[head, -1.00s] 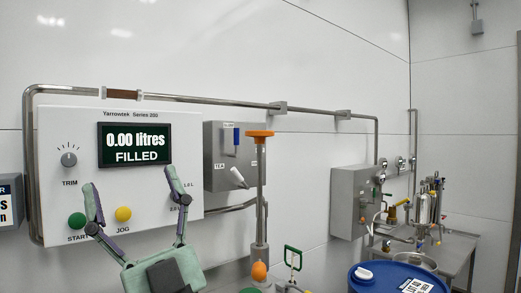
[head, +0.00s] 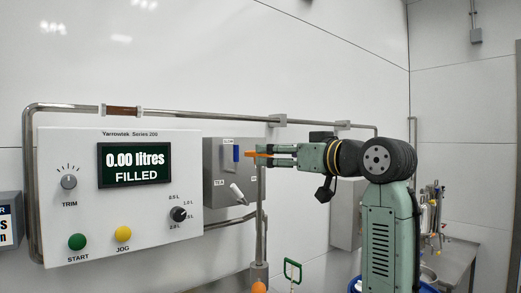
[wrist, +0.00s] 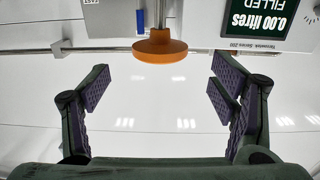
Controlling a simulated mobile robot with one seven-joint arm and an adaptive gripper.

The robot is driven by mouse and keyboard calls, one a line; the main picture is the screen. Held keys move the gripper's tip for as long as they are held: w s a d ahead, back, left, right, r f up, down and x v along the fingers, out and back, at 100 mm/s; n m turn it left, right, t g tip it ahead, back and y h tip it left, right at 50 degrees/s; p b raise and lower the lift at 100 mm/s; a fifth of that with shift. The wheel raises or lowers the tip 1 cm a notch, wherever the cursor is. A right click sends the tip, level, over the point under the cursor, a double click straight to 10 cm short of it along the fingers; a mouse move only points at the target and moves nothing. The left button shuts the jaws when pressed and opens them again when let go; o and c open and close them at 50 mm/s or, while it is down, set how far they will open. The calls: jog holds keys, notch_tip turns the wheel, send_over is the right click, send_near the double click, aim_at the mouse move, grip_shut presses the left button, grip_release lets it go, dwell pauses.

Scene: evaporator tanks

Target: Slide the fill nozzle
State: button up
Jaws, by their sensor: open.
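An orange disc-shaped handle (head: 256,154) tops an upright metal rod (head: 261,195) in front of a grey switch box; I take this to be the fill nozzle's slide. My gripper (head: 272,154) reaches in from the right at the handle's height and partly hides it in the head view. In the wrist view, which is upside down, the orange handle (wrist: 160,47) lies centred between the two purple-padded fingers, just beyond their tips. The gripper (wrist: 160,75) is wide open and empty. I cannot see either finger touching the handle.
The white control panel (head: 115,235) with a display reading 0.00 litres stands left. The grey switch box (head: 215,170) with a blue switch is behind the rod. A metal pipe (head: 210,114) runs above.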

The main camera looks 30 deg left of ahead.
jog(key=p+x, duration=0.2)
jog(key=x, duration=0.4)
jog(key=shift+a+r, duration=0.15)
jog(key=shift+x, duration=0.8)
jog(key=shift+c, duration=0.3)
